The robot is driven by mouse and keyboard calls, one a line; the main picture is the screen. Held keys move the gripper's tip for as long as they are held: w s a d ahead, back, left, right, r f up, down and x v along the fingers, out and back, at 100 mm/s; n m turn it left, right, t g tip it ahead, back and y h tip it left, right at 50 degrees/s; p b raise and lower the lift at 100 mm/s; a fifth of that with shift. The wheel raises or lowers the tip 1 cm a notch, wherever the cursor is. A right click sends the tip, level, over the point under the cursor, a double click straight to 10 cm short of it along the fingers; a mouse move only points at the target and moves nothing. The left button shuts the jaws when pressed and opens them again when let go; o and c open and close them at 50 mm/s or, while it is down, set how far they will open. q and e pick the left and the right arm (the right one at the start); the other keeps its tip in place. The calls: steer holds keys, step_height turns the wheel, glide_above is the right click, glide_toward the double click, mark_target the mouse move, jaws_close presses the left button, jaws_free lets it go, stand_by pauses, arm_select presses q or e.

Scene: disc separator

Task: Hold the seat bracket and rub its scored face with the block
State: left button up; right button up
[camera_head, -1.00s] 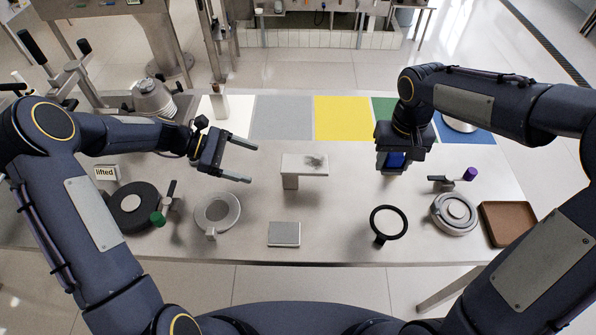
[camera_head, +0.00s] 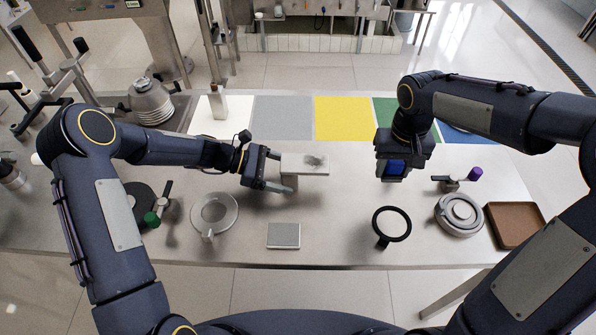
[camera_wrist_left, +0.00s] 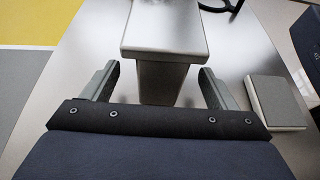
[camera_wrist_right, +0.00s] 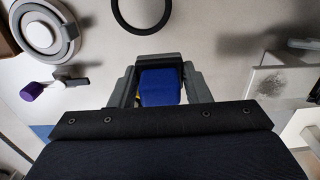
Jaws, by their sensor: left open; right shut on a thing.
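The seat bracket (camera_head: 305,168) stands on the table, a flat pale metal plate on an upright post. A dark scored patch marks its top face; it also shows in the right wrist view (camera_wrist_right: 262,82). My left gripper (camera_head: 277,172) is open at the bracket's left end. In the left wrist view the bracket's post (camera_wrist_left: 160,82) stands between its spread fingers, with gaps on both sides. My right gripper (camera_head: 393,172) is shut on the blue block (camera_wrist_right: 160,87) and holds it above the table, to the right of the bracket.
A grey flat pad (camera_head: 284,235) lies in front of the bracket. A black ring on a stand (camera_head: 392,208) is at front right. A ringed disc (camera_head: 215,212) stands at left, a round metal part (camera_head: 459,213) and brown tray (camera_head: 514,224) at right. Coloured mats (camera_head: 343,118) line the back.

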arm_select(q)
steer(key=shift+x, duration=1.05)
arm_select(e)
steer(key=shift+f, duration=0.3)
arm_select(q)
steer(key=c, duration=1.7)
steer(key=o, duration=0.9)
steer(key=shift+o, duration=0.2)
steer(key=shift+f+b, duration=0.15)
steer(key=shift+b, duration=0.2)
arm_select(e)
steer(key=shift+f, duration=0.15)
arm_select(q)
steer(key=shift+f+b, duration=0.55)
steer(key=shift+f, duration=0.15)
arm_select(e)
steer(key=shift+f, duration=0.55)
arm_select(q)
steer(key=shift+r+p, duration=0.35)
steer(key=shift+r, duration=0.1)
arm_select(e)
steer(key=shift+r, duration=0.3)
